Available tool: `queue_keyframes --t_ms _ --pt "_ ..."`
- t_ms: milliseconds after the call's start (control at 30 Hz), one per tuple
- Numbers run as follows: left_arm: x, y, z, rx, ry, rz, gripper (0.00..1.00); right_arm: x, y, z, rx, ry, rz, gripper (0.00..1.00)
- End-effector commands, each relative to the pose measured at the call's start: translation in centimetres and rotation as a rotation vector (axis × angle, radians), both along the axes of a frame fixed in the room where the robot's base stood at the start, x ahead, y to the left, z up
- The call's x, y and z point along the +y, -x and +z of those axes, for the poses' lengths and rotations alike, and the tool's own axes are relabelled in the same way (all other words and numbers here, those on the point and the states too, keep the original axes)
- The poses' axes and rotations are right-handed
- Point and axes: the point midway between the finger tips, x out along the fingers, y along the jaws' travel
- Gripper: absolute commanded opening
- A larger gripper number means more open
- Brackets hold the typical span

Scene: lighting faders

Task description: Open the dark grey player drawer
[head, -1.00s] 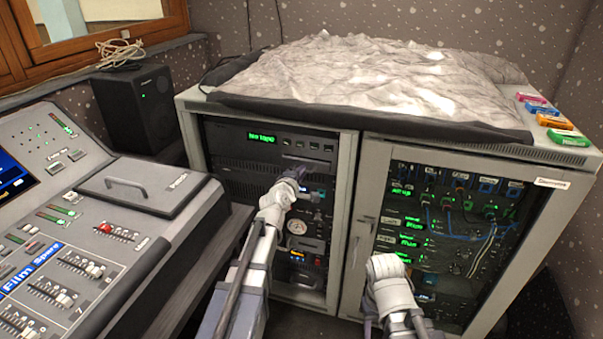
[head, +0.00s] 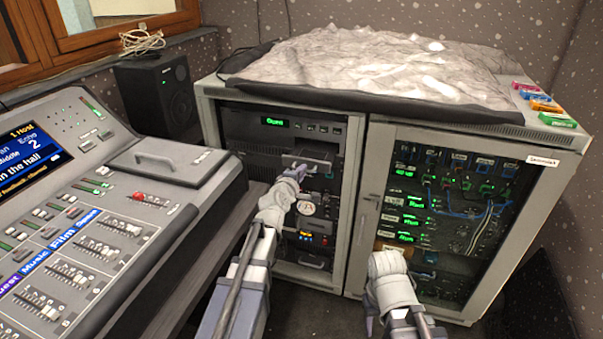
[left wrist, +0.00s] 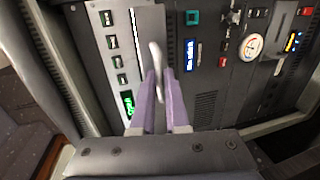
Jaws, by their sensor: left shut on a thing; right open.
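The dark grey player drawer (head: 308,160) stands out from the left bay of the rack, below a green display (head: 275,122). My left gripper (head: 297,172) is at its front, shut on the drawer's handle. In the left wrist view, the pale handle (left wrist: 157,65) lies between the two purple fingers of the left gripper (left wrist: 160,85). The fingers hide part of the drawer front. My right gripper (head: 388,262) is low in front of the rack's glass door, apart from the drawer. Its fingertips are hidden from the head camera.
A glass door (head: 450,215) closes the right bay. A mixing desk (head: 85,225) with faders stands at the left, close to my left arm. A speaker (head: 155,95) is behind it. A grey rocky model (head: 370,70) lies on top of the rack.

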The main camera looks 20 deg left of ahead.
Motion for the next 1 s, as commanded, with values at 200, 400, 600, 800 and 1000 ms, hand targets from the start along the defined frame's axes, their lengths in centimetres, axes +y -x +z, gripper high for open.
queue_keyframes --t_ms 200,400,600,800,1000 --pt "0.0 0.0 0.0 0.001 0.0 0.0 0.32 0.0 0.0 0.0 0.0 0.0 0.0 0.5" --pt "0.0 0.0 0.0 0.001 0.0 0.0 0.42 0.0 0.0 0.0 0.0 0.0 0.0 0.5" --pt "0.0 0.2 0.0 0.001 0.0 0.0 0.42 0.0 0.0 0.1 0.0 0.0 0.0 0.5" --pt "0.0 2.0 0.5 0.001 0.0 0.0 0.42 0.0 0.0 0.5 0.0 0.0 0.0 0.5" --pt "0.1 5.2 1.2 0.001 0.0 0.0 0.42 0.0 0.0 1.2 0.0 0.0 0.0 0.5"
